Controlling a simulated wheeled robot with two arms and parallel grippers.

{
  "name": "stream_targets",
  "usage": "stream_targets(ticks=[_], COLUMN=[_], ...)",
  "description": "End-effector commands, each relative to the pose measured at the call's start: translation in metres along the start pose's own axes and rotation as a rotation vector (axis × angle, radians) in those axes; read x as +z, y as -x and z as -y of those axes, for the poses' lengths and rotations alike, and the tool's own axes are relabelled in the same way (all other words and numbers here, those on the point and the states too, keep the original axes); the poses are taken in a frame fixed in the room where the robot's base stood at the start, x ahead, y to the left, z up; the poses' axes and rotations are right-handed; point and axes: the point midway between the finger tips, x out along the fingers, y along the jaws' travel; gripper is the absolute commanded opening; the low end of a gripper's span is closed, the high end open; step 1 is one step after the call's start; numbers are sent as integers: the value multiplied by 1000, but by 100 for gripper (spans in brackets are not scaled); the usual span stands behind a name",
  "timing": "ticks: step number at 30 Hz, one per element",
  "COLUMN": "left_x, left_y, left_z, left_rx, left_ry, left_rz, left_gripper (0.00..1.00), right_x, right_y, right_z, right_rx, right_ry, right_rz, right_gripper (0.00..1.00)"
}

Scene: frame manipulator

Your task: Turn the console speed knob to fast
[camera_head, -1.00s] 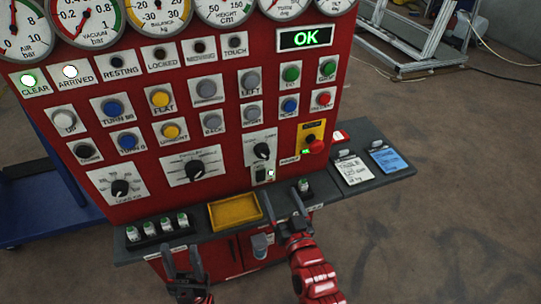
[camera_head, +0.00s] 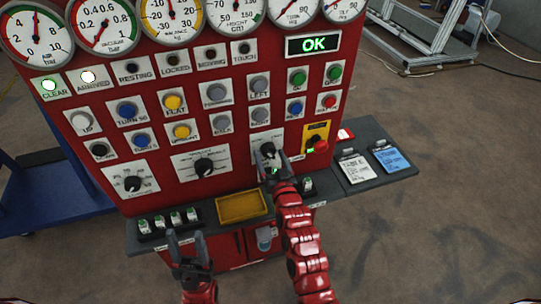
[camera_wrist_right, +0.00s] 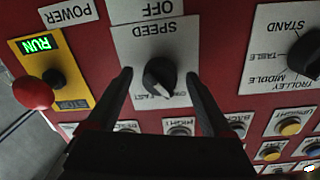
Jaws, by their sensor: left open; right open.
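The speed knob (camera_wrist_right: 159,76) is a black dial on a white SPEED plate (camera_wrist_right: 135,42) on the red console. The right wrist view shows the plate upside down, with FAST printed just below the knob. The knob's pale pointer end faces down in that view, near FAST; its exact setting is unclear. My right gripper (camera_wrist_right: 161,82) is open, with one finger on each side of the knob; whether they touch it is unclear. In the head view the right gripper (camera_head: 267,155) partly covers the knob. My left gripper (camera_head: 185,240) is open and empty before the console's front ledge.
The red emergency button (camera_wrist_right: 32,92) with a lit RUN sign is beside the speed plate. Another black knob (camera_head: 204,167) is to the left on the console. A yellow tray (camera_head: 241,207) and clipboards (camera_head: 356,169) lie on the ledge.

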Motion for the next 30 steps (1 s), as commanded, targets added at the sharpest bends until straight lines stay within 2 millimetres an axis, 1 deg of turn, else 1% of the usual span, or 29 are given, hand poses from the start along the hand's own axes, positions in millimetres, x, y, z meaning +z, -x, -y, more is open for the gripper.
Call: stream_targets(ticks=[6,7,11,12,14,15,17,18,21,26,30], left_x=[0,0,0,0,0,0,0,0,0,0,1], left_y=[0,0,0,0,0,0,0,0,0,2,7], left_z=[0,0,0,0,0,0,0,0,0,0,0], left_rx=[0,0,0,0,0,0,0,0,0,0,0], left_ry=[0,0,0,0,0,0,0,0,0,0,0], left_rz=[0,0,0,0,0,0,0,0,0,0,0], left_gripper=[50,50,50,50,50,50,50,50,50,50,50], right_x=[0,0,0,0,0,0,0,0,0,1,2], right_y=[0,0,0,0,0,0,0,0,0,0,0], right_z=[0,0,0,0,0,0,0,0,0,0,-1], right_rx=[0,0,0,0,0,0,0,0,0,0,1], right_ry=[0,0,0,0,0,0,0,0,0,-7,-40], right_rz=[0,0,0,0,0,0,0,0,0,0,1], right_gripper=[85,83,60,53,42,35,24,17,0,0,0])
